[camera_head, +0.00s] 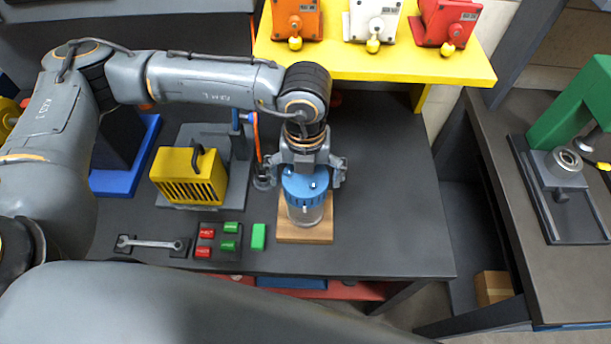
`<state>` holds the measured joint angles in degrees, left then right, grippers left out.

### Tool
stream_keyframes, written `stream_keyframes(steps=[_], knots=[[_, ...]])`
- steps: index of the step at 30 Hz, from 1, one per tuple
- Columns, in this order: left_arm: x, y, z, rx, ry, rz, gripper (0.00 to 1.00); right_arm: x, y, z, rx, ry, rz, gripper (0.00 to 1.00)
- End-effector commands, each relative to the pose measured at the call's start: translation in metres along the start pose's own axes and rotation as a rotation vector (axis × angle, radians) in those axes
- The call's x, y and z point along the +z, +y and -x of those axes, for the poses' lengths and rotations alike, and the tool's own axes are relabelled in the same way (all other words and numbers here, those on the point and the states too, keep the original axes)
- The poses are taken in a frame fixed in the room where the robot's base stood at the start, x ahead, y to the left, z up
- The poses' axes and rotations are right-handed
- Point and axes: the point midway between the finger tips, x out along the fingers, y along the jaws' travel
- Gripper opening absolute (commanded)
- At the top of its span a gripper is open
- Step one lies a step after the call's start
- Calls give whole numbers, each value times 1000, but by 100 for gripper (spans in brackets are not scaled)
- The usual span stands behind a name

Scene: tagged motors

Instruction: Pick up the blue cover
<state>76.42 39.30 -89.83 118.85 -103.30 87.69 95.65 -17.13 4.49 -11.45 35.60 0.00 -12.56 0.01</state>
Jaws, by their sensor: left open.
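The blue cover (304,186) is round with a ribbed edge and sits on a clear jar-like cylinder (306,214). The cylinder stands upright on a wooden block (287,232) near the front of the dark table. My left gripper (306,178) reaches in from the left and points down over the cover. Its fingers are open, one on each side of the cover. Whether they touch it I cannot tell. The top of the cover is partly hidden by the gripper. My right gripper is not in view.
Left of the block are a green block (258,237), a panel with red and green tags (219,240), a wrench (150,243) and a yellow vented housing (188,178). A yellow shelf (400,68) bears orange, white and red motors behind. The table's right side (395,200) is clear.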

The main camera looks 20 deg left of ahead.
Motion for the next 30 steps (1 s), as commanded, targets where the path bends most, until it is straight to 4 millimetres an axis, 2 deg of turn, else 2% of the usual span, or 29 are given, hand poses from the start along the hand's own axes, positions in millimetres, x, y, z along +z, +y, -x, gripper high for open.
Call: stream_keyframes(steps=[2,10,17,23,28,30], knots=[[0,0,0,0,0,0,98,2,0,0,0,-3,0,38],[0,0,0,0,0,0,43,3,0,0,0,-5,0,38],[0,0,1,0,-1,0,41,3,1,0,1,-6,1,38],[1,-1,7,-2,-3,1,41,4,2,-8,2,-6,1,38],[1,-1,27,-5,-6,-1,41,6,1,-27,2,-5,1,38],[-10,-6,41,-6,-4,-6,41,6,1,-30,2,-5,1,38]])
